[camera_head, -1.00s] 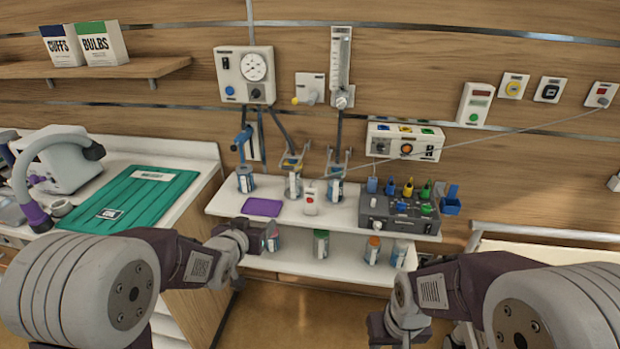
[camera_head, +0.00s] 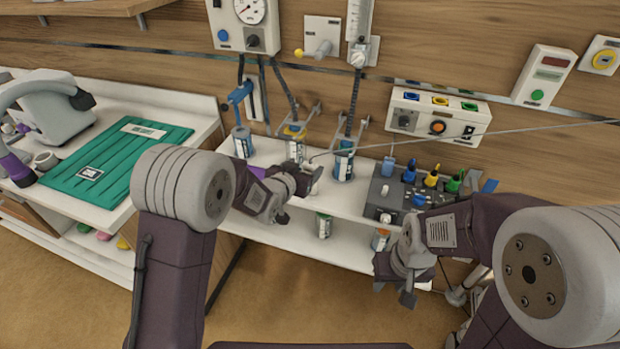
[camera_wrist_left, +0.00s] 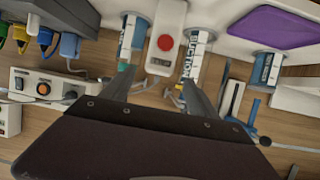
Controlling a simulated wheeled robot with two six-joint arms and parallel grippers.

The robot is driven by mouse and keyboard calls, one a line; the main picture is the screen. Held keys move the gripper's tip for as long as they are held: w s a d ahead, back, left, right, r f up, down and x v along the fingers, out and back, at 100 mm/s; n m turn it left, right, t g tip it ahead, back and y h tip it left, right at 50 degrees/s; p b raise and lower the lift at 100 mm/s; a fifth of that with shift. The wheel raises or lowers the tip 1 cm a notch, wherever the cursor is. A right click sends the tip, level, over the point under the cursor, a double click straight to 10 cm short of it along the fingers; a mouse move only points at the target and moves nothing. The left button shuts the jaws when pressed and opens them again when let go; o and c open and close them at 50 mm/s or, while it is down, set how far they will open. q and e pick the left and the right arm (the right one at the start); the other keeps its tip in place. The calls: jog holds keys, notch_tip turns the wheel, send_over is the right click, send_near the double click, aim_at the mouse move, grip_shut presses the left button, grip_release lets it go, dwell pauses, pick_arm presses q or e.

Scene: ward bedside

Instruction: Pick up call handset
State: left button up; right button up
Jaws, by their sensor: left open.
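The call handset (camera_wrist_left: 166,36) is white with a round red button. It lies on the upper shelf (camera_head: 265,150) and shows in the left wrist view between and beyond my left fingertips. In the head view my left gripper (camera_head: 302,172) hides most of it. My left gripper is open and empty, its two fingers (camera_wrist_left: 162,70) apart with the handset in line with the gap; I see no grip on it. My right gripper (camera_head: 397,284) hangs in front of the lower shelf; its jaw opening is unclear.
Labelled bottles stand on both sides of the handset, one yellow-capped (camera_head: 295,146) and one blue-capped (camera_head: 344,160). A purple pad (camera_wrist_left: 275,27) lies nearby. A grey box with coloured connectors (camera_head: 390,195) stands to the right. A thin cord (camera_head: 480,135) crosses above the shelf.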

aim_at(312, 162)
pick_arm(q)
jog(key=x, duration=0.8)
jog(key=shift+d+p, duration=0.2)
jog(key=shift+p, duration=0.2)
jog(key=shift+s+a, duration=0.1)
jog(key=shift+s, duration=0.2)
jog(key=shift+c, duration=0.6)
jog(key=shift+r, duration=0.1)
jog(key=c, duration=0.5)
grip_shut()
